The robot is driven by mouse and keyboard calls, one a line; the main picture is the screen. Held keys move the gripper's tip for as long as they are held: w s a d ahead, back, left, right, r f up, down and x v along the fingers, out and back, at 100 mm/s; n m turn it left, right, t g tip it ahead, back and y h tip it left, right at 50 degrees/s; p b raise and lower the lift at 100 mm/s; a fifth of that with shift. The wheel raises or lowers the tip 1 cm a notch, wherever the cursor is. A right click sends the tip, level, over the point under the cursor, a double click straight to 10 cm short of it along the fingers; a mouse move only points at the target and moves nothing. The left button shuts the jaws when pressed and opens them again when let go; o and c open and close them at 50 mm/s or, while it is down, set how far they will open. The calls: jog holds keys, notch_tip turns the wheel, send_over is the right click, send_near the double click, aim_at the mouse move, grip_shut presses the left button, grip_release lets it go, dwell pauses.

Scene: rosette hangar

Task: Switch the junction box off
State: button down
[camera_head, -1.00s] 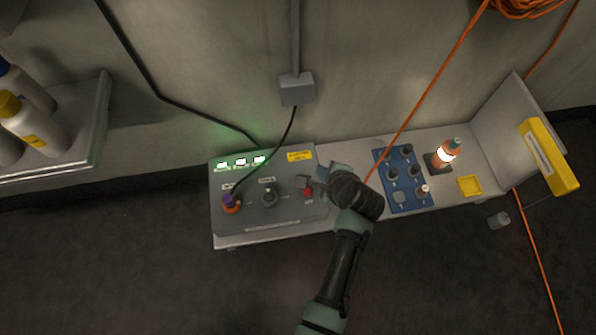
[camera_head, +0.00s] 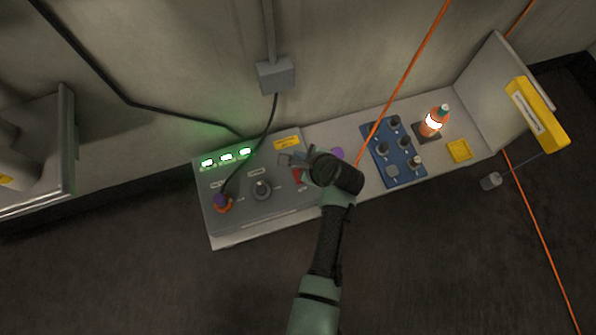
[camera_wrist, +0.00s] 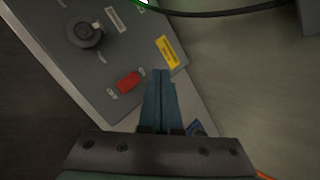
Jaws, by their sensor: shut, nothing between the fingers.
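The grey box with controls (camera_head: 235,222) sits on the shelf against the wall.
A blue panel with knobs (camera_head: 393,153), a lit orange lamp (camera_head: 432,122) and a yellow tray (camera_head: 459,150) lie to the right. An orange cable (camera_head: 404,80) and a black cable (camera_head: 262,138) hang nearby. A grey wall box (camera_head: 275,75) is above. A purple thing (camera_head: 337,153) shows behind my wrist.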

aim_at(297, 175)
jog(key=f+b, duration=0.4)
jog(key=s+f+b, duration=0.1)
jog(key=f+b, duration=0.1)
jog(key=f, duration=0.1)
jog(key=shift+d+f+b, duration=0.1)
jog(key=shift+d+b, duration=0.05)
jog(key=shift+b, duration=0.2)
jog(key=shift+f, duration=0.4)
jog(key=shift+f, duration=0.15)
dwell(1.2)
jog(key=shift+f, duration=0.2)
jog(key=shift+s+f+b, duration=0.25)
jog(key=shift+f+b, duration=0.1)
jog(key=shift+f, duration=0.3)
dwell(0.9)
jog(key=shift+s+r+p, duration=0.1)
jog(key=shift+r+p, duration=0.15)
jog(key=shift+p, duration=0.3)
jog(key=shift+s, duration=0.15)
jog(key=shift+r+p, duration=0.5)
jog(key=shift+p, duration=0.25)
jog(key=r+p, duration=0.2)
jog(key=w+r+p, duration=0.1)
jog(key=r+p, duration=0.1)
jog(key=shift+r, duration=0.25)
